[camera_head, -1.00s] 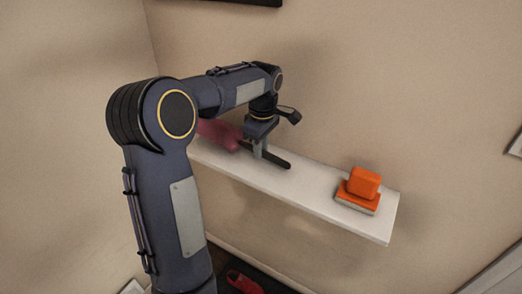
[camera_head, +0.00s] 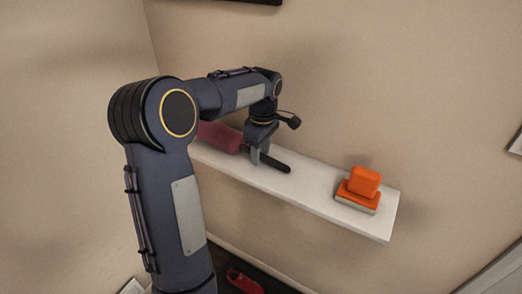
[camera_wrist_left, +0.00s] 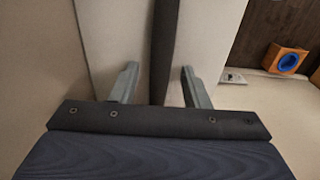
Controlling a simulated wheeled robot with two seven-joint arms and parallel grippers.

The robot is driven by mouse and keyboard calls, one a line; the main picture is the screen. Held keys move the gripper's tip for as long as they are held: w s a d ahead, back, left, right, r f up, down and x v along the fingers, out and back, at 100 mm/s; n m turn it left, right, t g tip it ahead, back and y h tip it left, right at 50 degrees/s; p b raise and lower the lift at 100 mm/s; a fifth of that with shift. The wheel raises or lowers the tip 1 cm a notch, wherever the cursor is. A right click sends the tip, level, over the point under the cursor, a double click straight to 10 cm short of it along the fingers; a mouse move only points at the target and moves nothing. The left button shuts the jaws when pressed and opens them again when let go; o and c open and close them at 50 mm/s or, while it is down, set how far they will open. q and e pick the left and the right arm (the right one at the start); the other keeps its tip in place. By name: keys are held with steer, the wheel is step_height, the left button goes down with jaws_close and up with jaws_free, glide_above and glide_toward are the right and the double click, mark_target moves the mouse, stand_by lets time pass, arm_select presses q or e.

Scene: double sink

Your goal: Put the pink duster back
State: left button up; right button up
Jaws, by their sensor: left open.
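The pink duster (camera_head: 220,137) lies along the white wall shelf (camera_head: 330,188), with its pink head to the left and its black handle (camera_head: 275,164) to the right. Part of the head is hidden behind my left arm. My left gripper (camera_head: 257,156) is over the handle near the head. In the left wrist view the dark handle (camera_wrist_left: 163,40) runs between the two grey fingers of the open left gripper (camera_wrist_left: 160,70), with a gap on each side. My right gripper is not in view.
An orange block on an orange and grey sponge-like piece (camera_head: 358,201) stands near the shelf's right end. The wall is close behind the shelf. A red object (camera_head: 245,281) lies on a dark surface below. The left wrist view shows an orange object with a blue ring (camera_wrist_left: 289,60).

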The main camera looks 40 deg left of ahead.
arm_select(q)
step_height(320, 180, up, 12)
steer(key=p, duration=0.1)
steer(key=shift+d+r, duration=0.15)
steer(key=shift+d, duration=0.1)
steer(key=s+d+f+m+t+h, duration=0.2)
steer(key=s+d+f+m, duration=0.3)
steer(key=s+d+m, duration=0.3)
steer(key=s+d+f+m+t+h, duration=0.2)
steer(key=s+d+f+m, duration=0.3)
steer(key=s+d+m, duration=0.4)
steer(key=s+t, duration=0.1)
steer(key=s, duration=0.5)
steer(key=shift+s+m+t, duration=0.3)
steer(key=shift+s, duration=0.1)
